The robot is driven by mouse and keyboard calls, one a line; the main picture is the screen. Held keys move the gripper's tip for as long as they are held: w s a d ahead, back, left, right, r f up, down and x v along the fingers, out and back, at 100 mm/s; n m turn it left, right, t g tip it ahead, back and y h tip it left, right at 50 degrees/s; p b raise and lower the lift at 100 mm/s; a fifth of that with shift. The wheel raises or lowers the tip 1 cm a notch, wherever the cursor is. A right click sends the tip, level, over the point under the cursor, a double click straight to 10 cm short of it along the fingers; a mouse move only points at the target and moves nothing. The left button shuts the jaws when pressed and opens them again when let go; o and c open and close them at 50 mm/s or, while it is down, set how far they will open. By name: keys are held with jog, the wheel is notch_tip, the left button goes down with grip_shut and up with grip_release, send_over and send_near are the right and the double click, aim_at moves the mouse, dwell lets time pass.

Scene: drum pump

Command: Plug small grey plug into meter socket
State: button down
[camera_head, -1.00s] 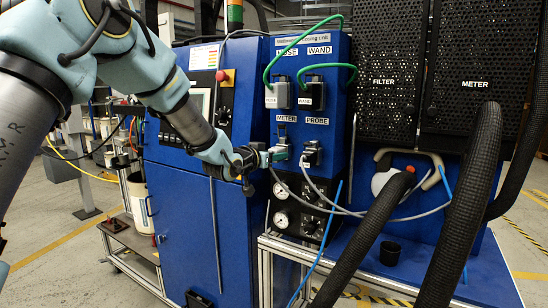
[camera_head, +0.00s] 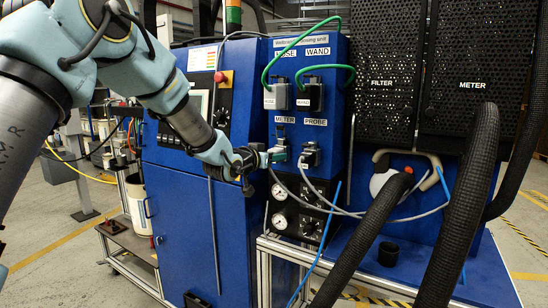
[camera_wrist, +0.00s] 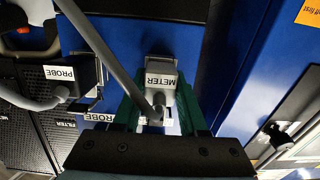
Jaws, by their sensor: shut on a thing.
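The small grey plug (camera_wrist: 160,82) carries a METER label, upside down in the wrist view, and has a grey cable running from it. My gripper (camera_wrist: 160,100) is shut on it, with a green finger on each side. In the head view, my gripper (camera_head: 277,156) is at the front of the blue panel, just below the METER label (camera_head: 285,120). The meter socket (camera_head: 281,134) is only partly visible behind the plug and fingers. The plug is close to the panel; I cannot tell whether it is seated.
The PROBE plug (camera_head: 309,155), with a grey cable, is close on the right. Above are the plugs with green cables (camera_head: 276,97). Gauges (camera_head: 280,221) lie below. Grey cables and thick black hoses (camera_head: 462,210) cross the right side. Left of my gripper is a blue cabinet (camera_head: 185,210).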

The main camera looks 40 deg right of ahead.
jog(key=shift+c, duration=1.8)
grip_release()
jog(key=b+v, duration=0.1)
jog(key=v, duration=0.8)
jog(key=shift+b, duration=0.3)
